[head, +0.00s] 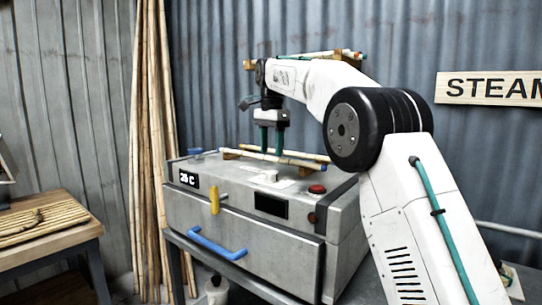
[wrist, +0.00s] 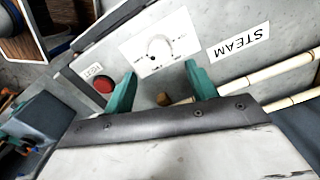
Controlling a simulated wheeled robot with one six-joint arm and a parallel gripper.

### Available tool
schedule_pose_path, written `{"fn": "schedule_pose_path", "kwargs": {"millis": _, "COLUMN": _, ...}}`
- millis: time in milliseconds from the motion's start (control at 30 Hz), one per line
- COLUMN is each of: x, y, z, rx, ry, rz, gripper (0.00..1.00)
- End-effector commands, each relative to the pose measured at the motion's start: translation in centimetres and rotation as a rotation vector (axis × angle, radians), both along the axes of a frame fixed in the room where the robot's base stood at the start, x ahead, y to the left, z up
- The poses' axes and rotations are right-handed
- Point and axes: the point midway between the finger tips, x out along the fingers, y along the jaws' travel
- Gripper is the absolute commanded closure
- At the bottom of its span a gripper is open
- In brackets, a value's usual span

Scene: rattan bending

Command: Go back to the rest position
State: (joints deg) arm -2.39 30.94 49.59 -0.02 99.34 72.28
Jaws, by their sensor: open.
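My gripper (head: 272,140) is above the top of the grey steam box (head: 245,248) in the head view, pointing down. In the wrist view its two green fingers (wrist: 160,92) stand apart, with nothing visible held between them. Rattan poles (head: 270,157) lie across the top of the box, just below and behind the fingers. In the wrist view two pale poles (wrist: 285,75) run off to the right of the fingers. Whether the fingertips touch anything is not clear.
The box has a red button (head: 317,189), a yellow lever (head: 214,200) and a blue handle (head: 217,245) in front. A wooden table (head: 60,240) with a cane mat stands at left. Tall canes (head: 150,130) lean on the wall. More poles (head: 325,54) sit on a rack behind my arm.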

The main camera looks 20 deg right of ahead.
Motion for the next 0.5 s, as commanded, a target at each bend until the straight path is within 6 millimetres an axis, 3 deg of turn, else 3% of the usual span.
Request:
{"fn": "schedule_pose_path", "kwargs": {"millis": 333, "x": -0.3, "y": 0.0, "z": 0.2, "rx": 0.000, "ry": -0.001, "rz": 0.008, "gripper": 0.43}}
{"fn": "schedule_pose_path", "kwargs": {"millis": 500, "x": -3.5, "y": -0.4, "z": 1.6, "rx": 0.000, "ry": -0.012, "rz": 0.094, "gripper": 0.43}}
